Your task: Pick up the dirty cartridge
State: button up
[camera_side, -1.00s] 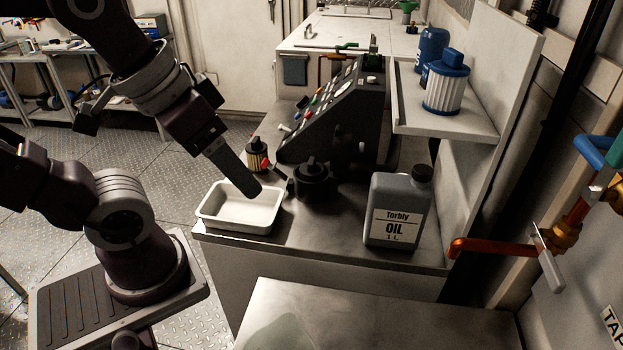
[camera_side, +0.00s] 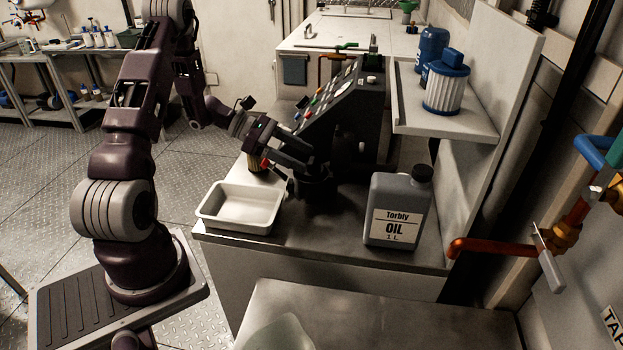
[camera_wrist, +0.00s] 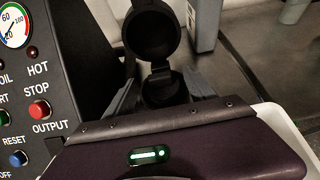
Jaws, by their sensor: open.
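I cannot tell whether that part belongs to the housing or is a cartridge top. A black ringed round piece (camera_wrist: 150,30) shows just beyond it.
The white tray (camera_side: 205,217) sits empty at the bench's front left. A grey oil bottle (camera_side: 398,205) stands to the right. A sloped control panel (camera_side: 325,112) rises close behind my gripper. A blue-and-white filter (camera_side: 446,88) stands on the shelf (camera_side: 440,122).

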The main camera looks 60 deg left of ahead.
aim_at(311, 160)
jog(key=x, duration=0.3)
jog(key=shift+w+d+f, duration=0.15)
jog(key=shift+w, duration=0.05)
jog(key=shift+f, duration=0.1)
grip_shut()
